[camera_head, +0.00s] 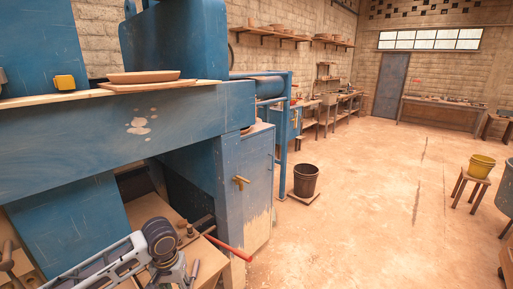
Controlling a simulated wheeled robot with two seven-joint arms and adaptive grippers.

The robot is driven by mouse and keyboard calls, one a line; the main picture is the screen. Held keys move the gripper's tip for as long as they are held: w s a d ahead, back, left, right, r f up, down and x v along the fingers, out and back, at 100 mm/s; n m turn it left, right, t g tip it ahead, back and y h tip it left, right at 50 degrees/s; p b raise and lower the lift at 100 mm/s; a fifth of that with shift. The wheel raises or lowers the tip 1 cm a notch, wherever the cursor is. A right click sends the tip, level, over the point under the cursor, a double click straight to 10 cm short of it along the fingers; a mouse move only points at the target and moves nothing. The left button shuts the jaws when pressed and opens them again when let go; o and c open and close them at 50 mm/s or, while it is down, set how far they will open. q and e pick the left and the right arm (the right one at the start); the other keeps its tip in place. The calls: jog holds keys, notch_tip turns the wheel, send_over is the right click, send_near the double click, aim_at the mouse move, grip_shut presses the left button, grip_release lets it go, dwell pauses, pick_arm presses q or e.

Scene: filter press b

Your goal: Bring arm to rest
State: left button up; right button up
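My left arm comes in from the lower left, low in front of the blue filter press (170,120). Its dark round joint is over a low wooden surface (146,208) beneath the press. Below that joint a grey part, seemingly my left gripper (178,275), points down at the bottom edge of the picture. It is partly cut off, and I cannot tell whether its fingers are open or shut. Nothing is clearly seen held in it. My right arm and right gripper are not in view.
A red-handled tool (229,248) lies close to the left arm. Flat boards (144,80) lie on the press's ledge. A dark bucket (305,180) stands on the floor, and a yellow bucket (482,166) sits on a stool. The floor in the middle is open.

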pick_arm(q)
jog(key=shift+s+d+f+m+t+h, duration=1.25)
jog(key=shift+s+d+f+m, duration=0.75)
jog(key=shift+s+d, duration=2.45)
jog(key=s+a+f+n+y, duration=0.2)
jog(key=s+a+f+y, duration=0.1)
jog(key=s+a, duration=0.4)
notch_tip(320, 180, down, 33)
jog(key=s+a, duration=0.1)
jog(key=a, duration=0.1)
jog(key=s+a+f, duration=0.2)
jog(key=s+f, duration=0.8)
jog(key=s, duration=0.1)
jog(key=s+a+f+m+g, duration=0.1)
jog(key=s+a+f, duration=0.2)
jog(key=s+f, duration=0.6)
jog(key=shift+s+f, duration=0.35)
jog(key=shift+s, duration=0.7)
jog(key=shift+g, duration=0.25)
